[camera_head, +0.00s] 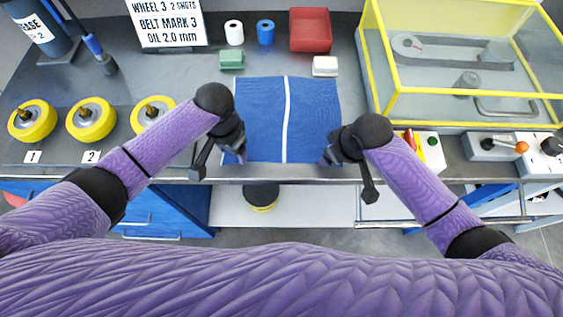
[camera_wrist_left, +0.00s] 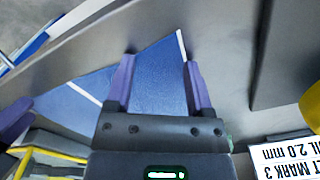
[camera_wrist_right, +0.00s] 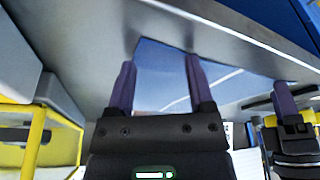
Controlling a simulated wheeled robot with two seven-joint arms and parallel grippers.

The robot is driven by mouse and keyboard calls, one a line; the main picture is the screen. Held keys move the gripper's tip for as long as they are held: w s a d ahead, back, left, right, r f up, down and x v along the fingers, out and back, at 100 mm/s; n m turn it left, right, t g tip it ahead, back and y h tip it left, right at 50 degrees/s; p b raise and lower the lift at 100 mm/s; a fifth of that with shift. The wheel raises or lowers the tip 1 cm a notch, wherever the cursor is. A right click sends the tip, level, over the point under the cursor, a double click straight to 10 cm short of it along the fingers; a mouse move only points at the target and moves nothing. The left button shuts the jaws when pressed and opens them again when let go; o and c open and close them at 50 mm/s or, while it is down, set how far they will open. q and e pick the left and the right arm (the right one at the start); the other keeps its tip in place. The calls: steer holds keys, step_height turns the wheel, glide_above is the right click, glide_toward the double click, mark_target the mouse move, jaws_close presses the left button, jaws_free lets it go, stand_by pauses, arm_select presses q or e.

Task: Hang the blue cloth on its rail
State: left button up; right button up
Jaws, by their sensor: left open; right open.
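The blue cloth (camera_head: 262,115) with a white lengthwise stripe lies flat on the grey worktop, its near edge close to the table's front edge. My left gripper (camera_head: 240,155) is at its near left corner. In the left wrist view, the cloth (camera_wrist_left: 152,82) shows between the fingers of my open left gripper (camera_wrist_left: 158,65). My right gripper (camera_head: 326,158) is at the near right corner. In the right wrist view, the cloth (camera_wrist_right: 160,72) shows between the open right fingers (camera_wrist_right: 160,62). I cannot tell whether either gripper touches the cloth. I cannot make out the rail for certain.
A green block (camera_head: 231,60), a white block (camera_head: 325,66) and a red tray (camera_head: 310,32) stand behind the cloth. Yellow wheels (camera_head: 90,119) stand at left. A yellow-framed guard (camera_head: 378,85) and control boxes (camera_head: 494,147) are at right. A shelf (camera_head: 310,208) is below.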

arm_select(q)
steer(key=shift+f, duration=0.3)
arm_select(e)
steer(key=shift+f, duration=0.3)
arm_select(q)
steer(key=shift+r, duration=0.15)
arm_select(e)
steer(key=shift+r, duration=0.15)
arm_select(q)
steer(key=shift+s, duration=0.1)
jaws_close()
arm_select(e)
jaws_close()
